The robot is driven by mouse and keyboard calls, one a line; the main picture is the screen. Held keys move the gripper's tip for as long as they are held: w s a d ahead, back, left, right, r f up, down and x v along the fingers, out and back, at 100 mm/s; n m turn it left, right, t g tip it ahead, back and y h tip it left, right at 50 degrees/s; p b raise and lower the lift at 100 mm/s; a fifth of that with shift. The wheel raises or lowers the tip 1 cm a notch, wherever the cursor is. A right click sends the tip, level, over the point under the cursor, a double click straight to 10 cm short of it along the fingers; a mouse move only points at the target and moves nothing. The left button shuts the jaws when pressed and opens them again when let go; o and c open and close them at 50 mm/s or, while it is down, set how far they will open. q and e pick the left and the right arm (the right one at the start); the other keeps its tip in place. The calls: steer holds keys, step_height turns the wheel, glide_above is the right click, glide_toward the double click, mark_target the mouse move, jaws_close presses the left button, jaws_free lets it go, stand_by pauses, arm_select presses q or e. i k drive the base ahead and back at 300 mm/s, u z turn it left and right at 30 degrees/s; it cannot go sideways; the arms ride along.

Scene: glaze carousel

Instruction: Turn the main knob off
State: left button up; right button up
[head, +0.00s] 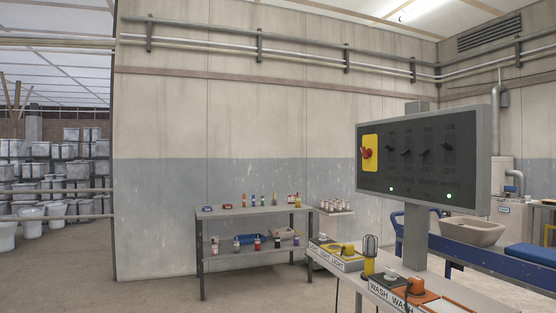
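A dark control panel (425,180) in a grey frame stands on a grey post at the right of the head view. A red knob (367,153) on a yellow plate (371,142) sits at the panel's left end. It seems to be the main knob; its label is too small to read. Several black switches to its right have ON and OFF marks. Two green lights (449,196) glow along the lower part of the panel. Neither gripper shows in this view.
A bench (375,284) below the panel holds boxes marked LIGHT and WASH and a caged lamp (370,246). A grey shelf table (250,212) with small bottles stands by the wall. A blue conveyor frame (480,258) carries a basin (471,231).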

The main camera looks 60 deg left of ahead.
mark_target(366, 154)
steer(key=u, duration=1.05)
steer(key=k, duration=0.5)
steer(key=u, duration=0.05)
steer(key=i, duration=0.5)
steer(key=u, duration=1.15)
steer(key=i, duration=5.05)
steer(key=z, duration=3.35)
